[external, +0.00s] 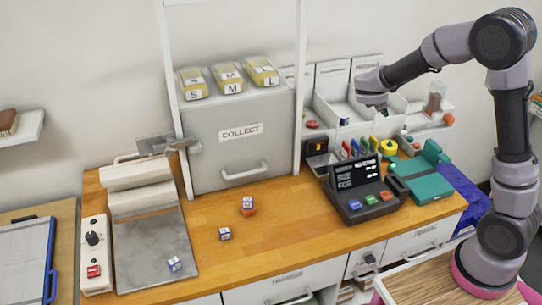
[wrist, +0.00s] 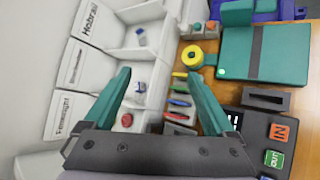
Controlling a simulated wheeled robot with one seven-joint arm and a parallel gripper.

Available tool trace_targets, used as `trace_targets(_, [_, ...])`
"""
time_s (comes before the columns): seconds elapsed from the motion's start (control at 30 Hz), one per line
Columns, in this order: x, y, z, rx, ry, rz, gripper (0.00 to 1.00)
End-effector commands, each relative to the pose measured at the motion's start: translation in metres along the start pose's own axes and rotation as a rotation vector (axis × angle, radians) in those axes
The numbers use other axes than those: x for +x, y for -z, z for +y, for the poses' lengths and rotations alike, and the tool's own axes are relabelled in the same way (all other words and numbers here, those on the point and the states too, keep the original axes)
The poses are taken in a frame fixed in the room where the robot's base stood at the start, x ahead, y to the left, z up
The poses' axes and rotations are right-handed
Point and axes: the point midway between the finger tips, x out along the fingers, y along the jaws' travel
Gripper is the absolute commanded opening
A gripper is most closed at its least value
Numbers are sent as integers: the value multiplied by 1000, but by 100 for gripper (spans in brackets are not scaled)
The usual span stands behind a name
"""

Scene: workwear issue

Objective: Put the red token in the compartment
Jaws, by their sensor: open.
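My gripper (wrist: 158,92) is open, with its two green fingers spread wide and nothing visible between the tips. In the external view it hangs over the white compartment rack (external: 330,112) on the back right of the worktop. A round red token (wrist: 127,119) lies in the rack's lower compartment in the wrist view, close to the left finger; it shows at the rack's left end in the external view (external: 312,124).
Coloured upright tabs (wrist: 179,88) and a yellow roll (wrist: 192,56) stand beside the rack. A dark keypad terminal (external: 362,188) and a green device (external: 425,180) are in front.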

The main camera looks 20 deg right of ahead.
Motion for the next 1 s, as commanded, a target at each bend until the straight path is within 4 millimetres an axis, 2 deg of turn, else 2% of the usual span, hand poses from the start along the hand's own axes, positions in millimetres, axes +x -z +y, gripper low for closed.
trace_targets(0.03, [-14, -29, -11, 141, 49, 15, 90])
trace_targets(0.1, [-33, -58, -32, 334, 127, 42, 90])
trace_targets(0.23, [-71, -98, -71, 694, 267, 100, 90])
trace_targets(0.4, [-127, -127, -120, 1151, 441, 196, 90])
trace_targets(0.5, [-161, -134, -144, 1408, 543, 267, 90])
trace_targets(0.7, [-218, -134, -173, 1813, 720, 413, 90])
trace_targets(0.83, [-239, -132, -181, 1951, 792, 478, 90])
trace_targets(1.0, [-247, -131, -183, 2007, 826, 505, 90])
